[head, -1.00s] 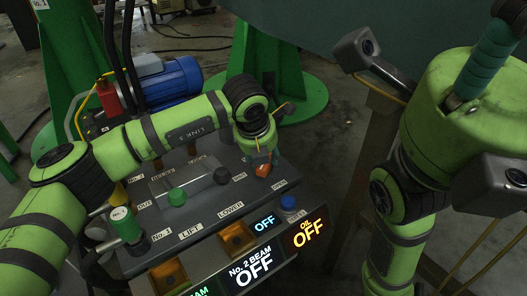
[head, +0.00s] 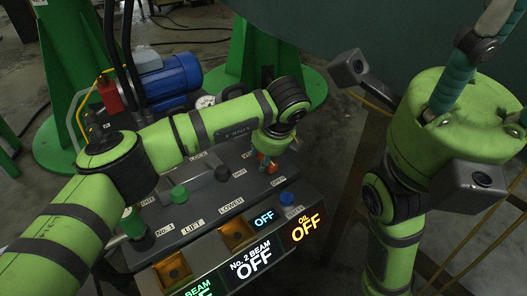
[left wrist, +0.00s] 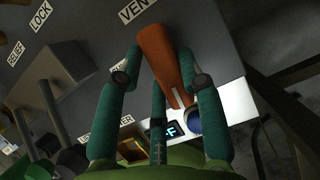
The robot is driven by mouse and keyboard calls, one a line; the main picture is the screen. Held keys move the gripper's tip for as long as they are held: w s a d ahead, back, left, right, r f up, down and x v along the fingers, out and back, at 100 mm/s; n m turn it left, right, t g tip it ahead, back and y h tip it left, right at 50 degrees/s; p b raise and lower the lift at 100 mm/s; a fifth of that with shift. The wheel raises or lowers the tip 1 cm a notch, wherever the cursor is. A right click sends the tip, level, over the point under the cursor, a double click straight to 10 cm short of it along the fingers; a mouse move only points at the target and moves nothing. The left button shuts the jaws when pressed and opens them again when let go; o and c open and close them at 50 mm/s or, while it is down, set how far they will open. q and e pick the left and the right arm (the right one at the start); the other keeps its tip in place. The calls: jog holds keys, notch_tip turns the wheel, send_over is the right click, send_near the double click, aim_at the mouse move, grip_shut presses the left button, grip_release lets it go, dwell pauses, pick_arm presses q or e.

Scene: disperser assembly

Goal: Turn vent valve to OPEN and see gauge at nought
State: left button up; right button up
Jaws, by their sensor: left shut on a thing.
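The vent valve handle (left wrist: 158,58) is an orange lever near the VENT label (left wrist: 137,9) in the left wrist view. My left gripper (left wrist: 160,66) is shut on it, with teal fingers on both sides. In the head view this gripper (head: 265,158) is at the far right part of the console, and only bits of orange show between its fingers. A small white gauge (head: 205,101) shows behind my left arm; its needle is too small to read. My right gripper's teal fingers (head: 470,60) point up at the right, their tips cut off by the frame.
A blue motor (head: 170,80) and green stands (head: 275,60) are behind.

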pick_arm(q)
jog(key=shift+s+f+n, duration=0.1)
jog(key=shift+n, duration=0.5)
jog(key=o, duration=1.2)
jog(key=shift+c, duration=0.2)
jog(key=v, duration=1.2)
jog(key=shift+w+d, duration=0.25)
jog(key=shift+d, duration=0.1)
jog(key=shift+s, duration=0.1)
